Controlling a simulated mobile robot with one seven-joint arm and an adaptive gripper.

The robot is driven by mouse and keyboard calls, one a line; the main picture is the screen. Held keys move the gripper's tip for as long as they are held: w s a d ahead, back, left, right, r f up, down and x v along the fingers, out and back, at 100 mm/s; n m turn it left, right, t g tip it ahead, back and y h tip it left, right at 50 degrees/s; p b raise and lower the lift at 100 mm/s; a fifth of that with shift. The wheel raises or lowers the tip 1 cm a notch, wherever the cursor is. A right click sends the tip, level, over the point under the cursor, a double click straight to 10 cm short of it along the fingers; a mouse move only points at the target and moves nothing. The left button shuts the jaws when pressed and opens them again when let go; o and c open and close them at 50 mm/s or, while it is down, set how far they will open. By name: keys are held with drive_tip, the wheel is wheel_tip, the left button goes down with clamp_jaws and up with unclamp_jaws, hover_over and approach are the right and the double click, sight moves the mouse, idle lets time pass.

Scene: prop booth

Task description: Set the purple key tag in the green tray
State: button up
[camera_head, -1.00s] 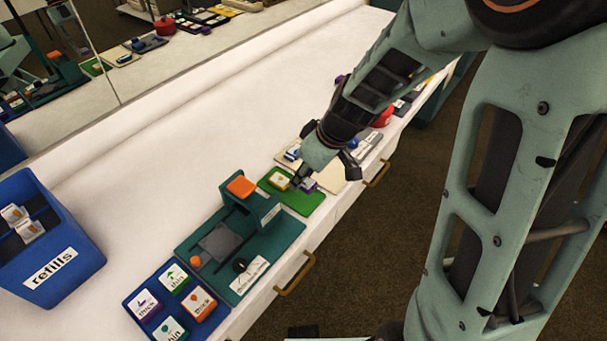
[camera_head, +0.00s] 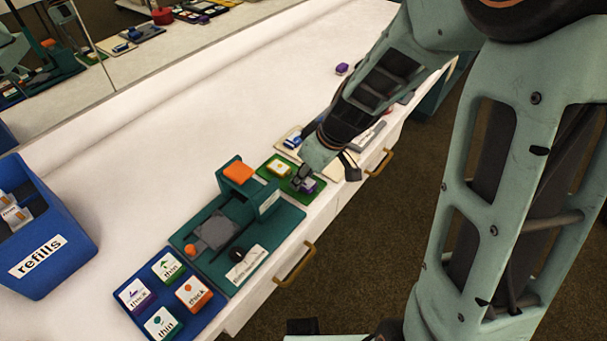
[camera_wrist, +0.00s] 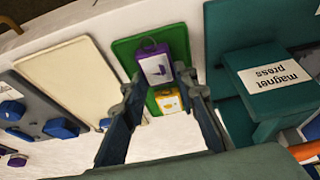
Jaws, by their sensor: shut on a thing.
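The purple key tag (camera_wrist: 157,68), with a white face and a ring at one end, sits between the fingertips of my gripper (camera_wrist: 157,78). My gripper (camera_head: 301,181) is shut on it over the near end of the green tray (camera_wrist: 180,37). The tag (camera_head: 309,186) is partly hidden by the gripper in the head view. The tray (camera_head: 263,172) also shows there. I cannot tell whether the tag touches the tray floor. A yellow tag (camera_wrist: 166,101) with a white face lies in the tray, just beyond the purple one.
A teal magnet press (camera_head: 240,225) stands beside the tray, left in the head view. A cream board (camera_wrist: 70,65) lies on its other side, then a grey board with blue pieces (camera_wrist: 62,127). A blue tray of blocks (camera_head: 205,318) and a blue refills bin (camera_head: 45,270) stand farther left.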

drive_tip(key=o, duration=1.2)
drive_tip(key=shift+c, duration=0.2)
drive_tip(key=shift+r, duration=0.1)
drive_tip(key=v, duration=1.1)
drive_tip(key=shift+r, duration=0.4)
